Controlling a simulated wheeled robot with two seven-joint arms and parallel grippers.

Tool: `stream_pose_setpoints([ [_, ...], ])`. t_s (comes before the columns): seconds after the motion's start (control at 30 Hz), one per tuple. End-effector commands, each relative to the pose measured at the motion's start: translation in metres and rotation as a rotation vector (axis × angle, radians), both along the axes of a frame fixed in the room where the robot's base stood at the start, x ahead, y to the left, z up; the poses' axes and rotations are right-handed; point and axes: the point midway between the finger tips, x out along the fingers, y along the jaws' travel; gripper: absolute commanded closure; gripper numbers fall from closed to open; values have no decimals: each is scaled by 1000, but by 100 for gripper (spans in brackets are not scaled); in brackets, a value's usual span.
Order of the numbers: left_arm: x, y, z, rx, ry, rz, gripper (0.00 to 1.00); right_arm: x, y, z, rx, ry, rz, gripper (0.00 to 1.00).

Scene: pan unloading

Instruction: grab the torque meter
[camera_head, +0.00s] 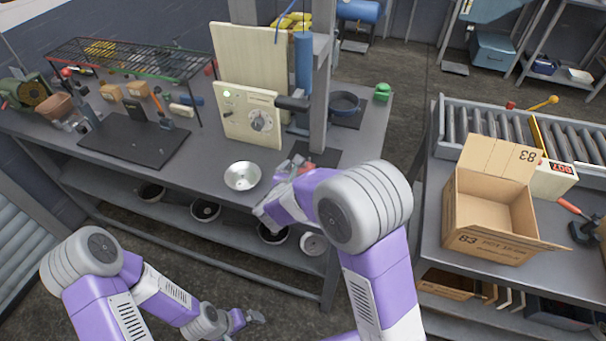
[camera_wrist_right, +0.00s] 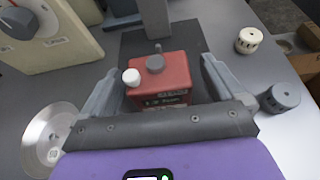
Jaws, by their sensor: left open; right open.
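A red box-shaped device with a grey knob and a white knob on top, which looks like the torque meter (camera_wrist_right: 168,80), stands on a dark mat on the workbench. In the head view only a bit of its red (camera_head: 305,168) shows beside my right gripper. My right gripper (camera_head: 284,178) is open, with one finger on each side of the red device in the right wrist view (camera_wrist_right: 157,78). A gap shows at the right finger; contact on the left is unclear. My left gripper (camera_head: 247,320) is open and empty, low in front of the bench.
A metal bowl (camera_head: 242,176) sits left of my right gripper. A cream panel with a dial (camera_head: 250,115) and a grey post (camera_head: 321,90) stand behind. Two small knobs, one white (camera_wrist_right: 249,40) and one grey (camera_wrist_right: 280,98), lie right of the device. A cardboard box (camera_head: 490,210) is on the right table.

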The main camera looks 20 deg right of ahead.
Motion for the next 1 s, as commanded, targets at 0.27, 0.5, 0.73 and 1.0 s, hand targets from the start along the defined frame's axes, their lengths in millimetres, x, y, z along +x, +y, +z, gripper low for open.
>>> stream_pose_setpoints([
  [0.27,0,0,-1,0,0,0,0,6,-4,-3,0,1,1,4],
  [0.5,0,0,-1,0,0,0,0,6,-4,-3,0,1,1,40],
  [0.73,0,0,-1,0,0,0,0,6,-4,-2,0,-1,1,70],
  [1.0,0,0,0,0,0,0,0,6,-4,0,1,-2,1,76],
])
